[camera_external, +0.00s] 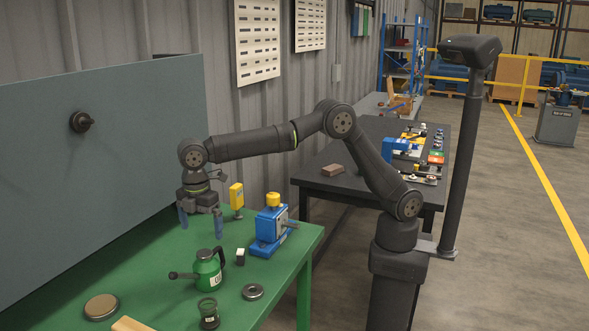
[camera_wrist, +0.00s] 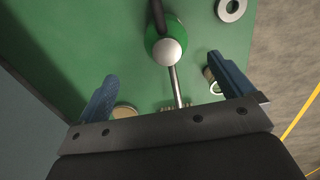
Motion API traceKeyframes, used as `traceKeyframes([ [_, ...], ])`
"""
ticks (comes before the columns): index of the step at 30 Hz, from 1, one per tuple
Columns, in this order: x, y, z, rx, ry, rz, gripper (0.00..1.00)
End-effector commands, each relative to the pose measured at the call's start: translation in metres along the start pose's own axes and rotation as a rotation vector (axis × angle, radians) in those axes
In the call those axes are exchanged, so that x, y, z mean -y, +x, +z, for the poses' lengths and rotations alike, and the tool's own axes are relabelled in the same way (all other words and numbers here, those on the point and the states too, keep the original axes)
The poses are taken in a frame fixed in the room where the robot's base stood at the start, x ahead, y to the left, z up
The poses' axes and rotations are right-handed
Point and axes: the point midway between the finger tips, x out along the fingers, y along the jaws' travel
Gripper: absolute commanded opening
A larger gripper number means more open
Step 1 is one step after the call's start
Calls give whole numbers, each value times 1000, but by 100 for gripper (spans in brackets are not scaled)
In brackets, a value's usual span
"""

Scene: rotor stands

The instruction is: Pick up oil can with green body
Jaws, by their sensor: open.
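The oil can with a green body (camera_external: 208,275) stands upright on the green table, with a dark handle on its right and a spout reaching left. My gripper (camera_external: 200,229) is open and empty, pointing down above the can, apart from it. In the wrist view the oil can (camera_wrist: 158,34) is seen from above, with a pale round cap and a long thin spout running down the picture between the spread blue fingers of my gripper (camera_wrist: 164,68). The can's body lies just beyond the fingertips in that view.
On the green table (camera_external: 160,262), a glass jar (camera_external: 209,313), metal ring (camera_external: 253,291) and small white-topped block (camera_external: 240,256) stand near the can. A round tin (camera_external: 101,306) lies front left, a blue machine (camera_external: 269,231) back right. A grey panel (camera_external: 100,170) rises behind.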

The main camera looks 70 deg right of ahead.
Motion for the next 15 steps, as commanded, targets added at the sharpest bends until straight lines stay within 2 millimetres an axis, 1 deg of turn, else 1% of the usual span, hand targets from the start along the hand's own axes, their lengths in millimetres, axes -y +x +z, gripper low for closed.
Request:
traceKeyframes([
  [1, 1, 13, 0, 3, 0, -3, 98],
  [3, 1, 29, 0, 3, 1, -3, 98],
  [6, 1, 50, 0, 3, 1, -3, 98],
  [9, 1, 67, 0, 1, 2, -2, 98],
  [12, 1, 79, -1, 0, 2, -1, 98],
  [15, 1, 84, -1, -1, 2, 0, 98],
])
